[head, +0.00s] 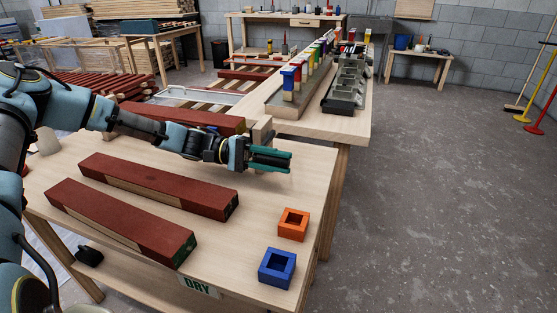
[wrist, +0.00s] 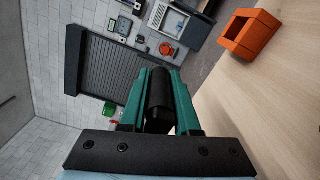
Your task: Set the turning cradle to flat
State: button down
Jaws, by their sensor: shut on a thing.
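My gripper (head: 283,160) is low over the right part of the near table. In the wrist view its green fingers (wrist: 160,78) are shut on a black rounded handle (wrist: 159,100), which lies between them. The handle is not clear in the head view. A pale wooden upright (head: 262,131) stands just behind the gripper and looks like part of the turning cradle. A red batten (head: 185,118) lies level behind my arm, its right end near the upright. My arm hides much of this area, so I cannot tell the cradle's setting.
Two red-painted battens (head: 160,184) (head: 120,221) lie on the near table. An orange hollow block (head: 293,224) and a blue one (head: 277,267) sit at its right. A DRY label (head: 197,284) marks the front edge. Paint pots (head: 289,80) line the bench behind.

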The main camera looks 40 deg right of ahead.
jog(key=shift+w+f, duration=0.1)
jog(key=shift+f, duration=0.1)
dwell(0.3)
jog(key=c, duration=0.9)
grip_release()
jog(key=shift+d, duration=0.1)
jog(key=shift+c, duration=0.2)
jog(key=shift+o, duration=1.4)
jog(key=b+v, duration=0.2)
jog(key=v, duration=0.8)
jog(key=shift+w+a, duration=0.2)
jog(key=shift+w, duration=0.15)
